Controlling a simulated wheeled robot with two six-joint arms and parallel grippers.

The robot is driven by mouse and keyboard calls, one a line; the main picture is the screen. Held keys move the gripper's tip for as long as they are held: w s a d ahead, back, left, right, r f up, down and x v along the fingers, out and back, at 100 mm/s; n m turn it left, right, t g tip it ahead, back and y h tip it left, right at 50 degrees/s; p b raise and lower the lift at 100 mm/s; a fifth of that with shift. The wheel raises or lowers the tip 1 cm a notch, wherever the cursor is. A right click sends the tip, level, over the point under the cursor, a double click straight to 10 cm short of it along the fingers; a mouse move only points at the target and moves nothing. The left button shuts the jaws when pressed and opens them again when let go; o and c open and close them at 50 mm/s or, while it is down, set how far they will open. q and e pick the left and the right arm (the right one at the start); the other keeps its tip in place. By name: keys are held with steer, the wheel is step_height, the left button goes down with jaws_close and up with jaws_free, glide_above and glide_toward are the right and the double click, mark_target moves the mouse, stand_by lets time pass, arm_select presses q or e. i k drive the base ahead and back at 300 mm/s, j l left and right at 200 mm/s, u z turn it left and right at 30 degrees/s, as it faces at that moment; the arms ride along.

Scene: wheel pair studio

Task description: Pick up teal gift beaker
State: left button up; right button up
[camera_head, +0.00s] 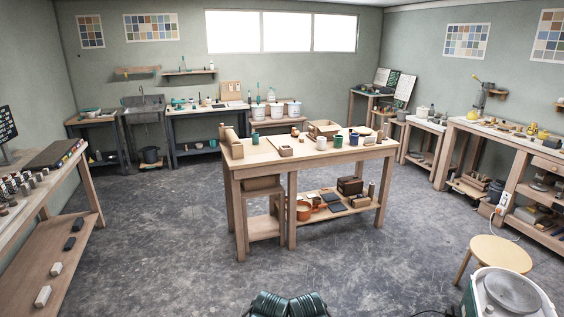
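A small dark teal-green cup (337,141) stands upright on the wooden table in the middle of the room, near its front edge. Another small green cup (255,138) stands at the left part of the same table (310,160). A further green cup (212,143) is on the lower shelf of the back bench. I cannot tell from here which one is the gift beaker. Neither of my grippers is in view.
The middle table also holds a white cup (321,143), a blue cup (354,138) and a wooden box (324,128). A round stool (500,253) and a pottery wheel (510,292) stand at the lower right. Grey floor (170,230) is open left of the table.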

mark_target(255, 136)
steer(key=i, duration=3.7)
steer(key=i+z, duration=0.3)
steer(key=k, duration=0.1)
